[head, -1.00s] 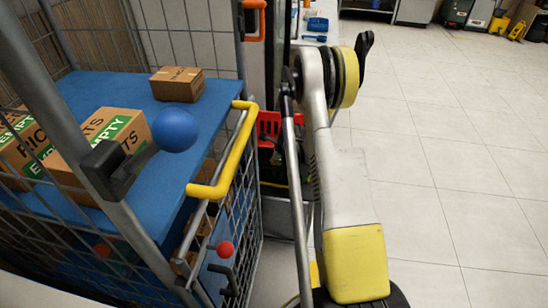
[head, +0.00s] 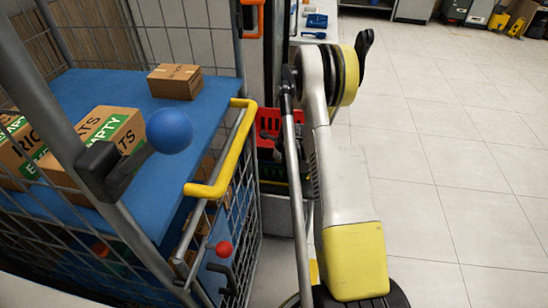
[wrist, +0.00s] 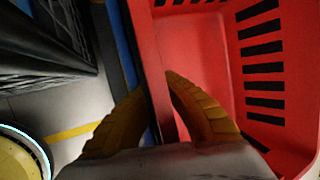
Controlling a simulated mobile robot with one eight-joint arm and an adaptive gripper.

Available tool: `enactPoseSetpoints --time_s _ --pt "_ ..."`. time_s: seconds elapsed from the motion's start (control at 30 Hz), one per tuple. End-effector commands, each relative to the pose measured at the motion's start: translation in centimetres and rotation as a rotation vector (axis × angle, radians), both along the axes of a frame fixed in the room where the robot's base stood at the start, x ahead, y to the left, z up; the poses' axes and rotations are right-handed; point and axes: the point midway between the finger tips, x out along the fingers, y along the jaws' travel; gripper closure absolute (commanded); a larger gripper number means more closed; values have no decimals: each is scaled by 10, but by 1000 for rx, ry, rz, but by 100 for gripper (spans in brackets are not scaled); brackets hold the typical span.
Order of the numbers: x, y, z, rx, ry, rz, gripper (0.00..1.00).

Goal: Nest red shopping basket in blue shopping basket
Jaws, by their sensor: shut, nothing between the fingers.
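The red shopping basket (head: 268,122) shows in the head view behind the cart's yellow handle, partly hidden by the cart and my arm. In the wrist view the red basket (wrist: 205,45) fills the right side, with slotted walls and its inside visible. The rim shows behind and between the fingers; contact is unclear. A blue edge (wrist: 130,50) runs just left of the rim; I cannot tell whether it is the blue shopping basket. My gripper is hidden in the head view.
A wire cart (head: 240,215) with a blue shelf and cardboard boxes (head: 175,82) stands at the left, its yellow handle (head: 215,185) close to my arm. Open tiled floor (head: 450,190) lies to the right. A dark crate-like object (wrist: 45,45) is at the wrist view's upper left.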

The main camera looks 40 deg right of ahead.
Motion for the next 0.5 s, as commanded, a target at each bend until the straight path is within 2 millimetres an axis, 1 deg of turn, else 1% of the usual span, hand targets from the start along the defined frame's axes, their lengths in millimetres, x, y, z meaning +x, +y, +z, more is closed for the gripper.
enactPoseSetpoints --time_s 0.03,0.07,0.1,0.37,0.5 --pt "0 1 0 1 0 1 83" --pt "0 1 0 1 0 1 74" --pt "0 1 0 2 -1 0 69" --pt "1 2 0 4 -2 1 69" --pt "-3 3 7 5 -2 2 69"
